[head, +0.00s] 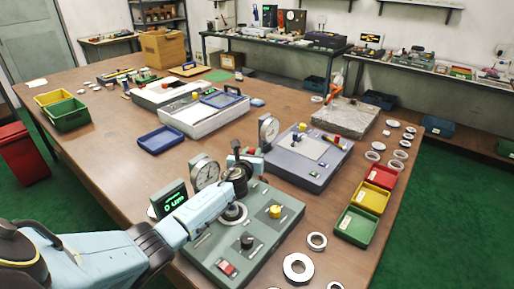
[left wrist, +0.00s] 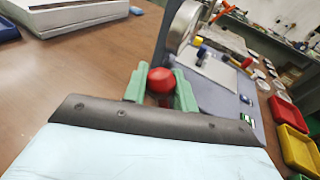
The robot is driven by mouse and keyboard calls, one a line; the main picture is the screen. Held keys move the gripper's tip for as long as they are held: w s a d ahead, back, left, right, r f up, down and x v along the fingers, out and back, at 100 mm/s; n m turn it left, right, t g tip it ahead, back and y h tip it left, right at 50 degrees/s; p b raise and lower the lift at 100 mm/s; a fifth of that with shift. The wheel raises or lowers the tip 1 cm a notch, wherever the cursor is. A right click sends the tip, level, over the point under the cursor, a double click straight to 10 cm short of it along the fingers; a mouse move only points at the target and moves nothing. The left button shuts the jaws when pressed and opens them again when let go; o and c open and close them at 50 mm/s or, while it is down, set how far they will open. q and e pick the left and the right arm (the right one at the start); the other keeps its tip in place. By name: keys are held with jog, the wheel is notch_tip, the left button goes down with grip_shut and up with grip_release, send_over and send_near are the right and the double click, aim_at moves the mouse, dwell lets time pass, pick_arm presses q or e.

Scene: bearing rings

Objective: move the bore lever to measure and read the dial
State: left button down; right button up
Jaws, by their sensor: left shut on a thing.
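The bore lever's red ball knob (left wrist: 160,80) sits between the green fingers of my left gripper (left wrist: 160,88) in the left wrist view. My left gripper (head: 243,160) is shut on it above the green-grey gauge station (head: 262,232); in the head view my wrist hides most of the lever. A round dial (head: 204,172) stands beside my wrist, its needle too small to read. A dark display (head: 170,198) shows green digits that look like 0 um. A ring (head: 233,213) sits on the station, partly hidden by my arm. My right gripper is not in view.
A purple-grey station (head: 308,155) with its own dial (head: 268,131) stands just behind. Red (head: 383,176), yellow (head: 371,197) and green (head: 357,226) trays are at the right. Loose rings (head: 298,268) lie near the front edge. Bare table lies left of the station.

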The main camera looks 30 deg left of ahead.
pick_arm(q)
jog(key=shift+a, duration=0.1)
jog(key=c, duration=1.1)
grip_release()
jog(key=shift+f, duration=0.1)
jog(key=shift+c, duration=0.2)
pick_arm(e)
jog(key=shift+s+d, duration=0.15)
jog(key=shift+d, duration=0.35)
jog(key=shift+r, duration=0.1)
pick_arm(q)
jog(key=shift+s, duration=0.25)
jog(key=p+v, duration=0.4)
jog(key=v, duration=0.9)
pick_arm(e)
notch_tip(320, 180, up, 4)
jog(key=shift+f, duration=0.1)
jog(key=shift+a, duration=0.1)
